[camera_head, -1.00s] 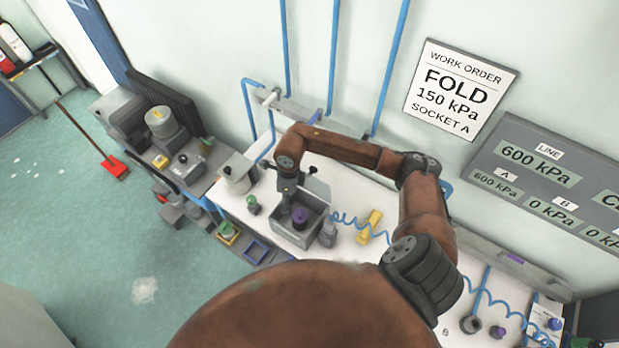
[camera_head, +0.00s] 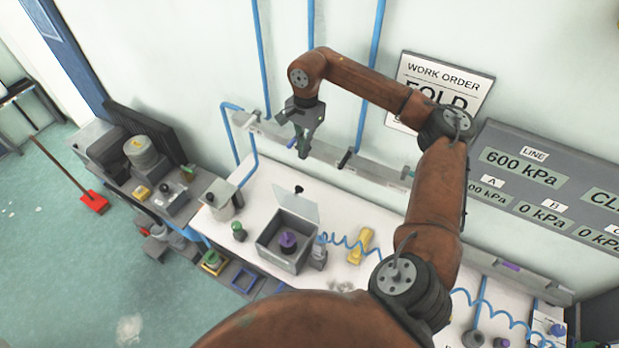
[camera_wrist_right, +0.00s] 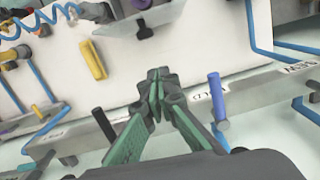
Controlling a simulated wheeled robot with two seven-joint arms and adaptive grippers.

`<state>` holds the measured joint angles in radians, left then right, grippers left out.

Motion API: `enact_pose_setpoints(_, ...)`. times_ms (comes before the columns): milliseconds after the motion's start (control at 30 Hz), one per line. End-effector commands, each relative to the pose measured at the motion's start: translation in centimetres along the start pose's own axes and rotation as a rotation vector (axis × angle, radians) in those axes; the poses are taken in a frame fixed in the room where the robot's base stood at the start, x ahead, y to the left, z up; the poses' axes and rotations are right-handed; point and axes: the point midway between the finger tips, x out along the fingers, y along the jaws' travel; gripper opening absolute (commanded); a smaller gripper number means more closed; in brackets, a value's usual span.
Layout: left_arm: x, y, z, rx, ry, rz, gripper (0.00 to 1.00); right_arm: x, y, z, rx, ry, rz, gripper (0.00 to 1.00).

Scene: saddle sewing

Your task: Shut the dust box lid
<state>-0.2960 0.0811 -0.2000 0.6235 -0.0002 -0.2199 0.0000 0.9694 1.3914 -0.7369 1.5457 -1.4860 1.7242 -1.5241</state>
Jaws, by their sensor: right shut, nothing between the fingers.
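The dust box (camera_head: 268,258) is a grey open-topped box on the white bench. Its lid (camera_head: 297,205) stands open, tilted up at the back, with a black knob (camera_head: 298,189) at its upper edge. A purple-topped dark piece (camera_head: 288,241) sits inside the box. My right gripper (camera_head: 302,150) is shut and empty, up and behind the box near the wall rail. In the right wrist view the closed fingers (camera_wrist_right: 158,88) point toward the bench, with a dark knob (camera_wrist_right: 145,32) beyond them at the top, by the box. My left gripper is not in view.
A grey rail (camera_head: 340,158) with blue and black handles runs along the wall behind the box. A yellow tool (camera_head: 360,246) and coiled blue hose lie right of the box. A green-topped piece (camera_head: 239,231) and a grey pot (camera_head: 222,200) stand left.

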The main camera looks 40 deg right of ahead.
Motion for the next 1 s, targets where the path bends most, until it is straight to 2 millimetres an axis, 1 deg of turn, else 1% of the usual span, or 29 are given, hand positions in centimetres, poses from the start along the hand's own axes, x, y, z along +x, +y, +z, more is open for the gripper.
enact_pose_setpoints(33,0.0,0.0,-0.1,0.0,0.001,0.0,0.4,-1.0,0.4,-0.6,-0.024,0.006,0.006,0.0)
enact_pose_setpoints(100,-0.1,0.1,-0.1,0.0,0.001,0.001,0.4,-1.6,0.9,-1.0,-0.048,0.007,0.013,0.0)
enact_pose_setpoints(167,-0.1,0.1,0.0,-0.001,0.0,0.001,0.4,-1.5,1.0,-1.0,-0.06,0.007,0.017,0.0)
enact_pose_setpoints(233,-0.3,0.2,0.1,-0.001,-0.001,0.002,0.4,-1.0,1.0,-1.0,-0.064,0.006,0.019,0.0)
enact_pose_setpoints(367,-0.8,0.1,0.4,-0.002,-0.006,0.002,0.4,0.9,1.2,-1.1,-0.061,0.005,0.02,0.0)
enact_pose_setpoints(600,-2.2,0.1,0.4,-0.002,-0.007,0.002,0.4,5.8,1.2,-1.0,-0.06,0.003,0.02,0.0)
enact_pose_setpoints(733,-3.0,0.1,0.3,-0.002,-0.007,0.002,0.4,8.3,1.2,-1.0,-0.061,0.003,0.017,0.0)
enact_pose_setpoints(800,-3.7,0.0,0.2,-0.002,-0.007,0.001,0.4,8.2,1.2,0.3,-0.065,0.005,0.015,0.0)
enact_pose_setpoints(900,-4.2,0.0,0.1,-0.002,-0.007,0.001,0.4,8.6,1.3,1.6,-0.063,0.005,0.015,0.0)
enact_pose_setpoints(1000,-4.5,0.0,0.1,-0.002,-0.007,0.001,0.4,8.9,1.4,2.3,-0.062,0.005,0.016,0.0)
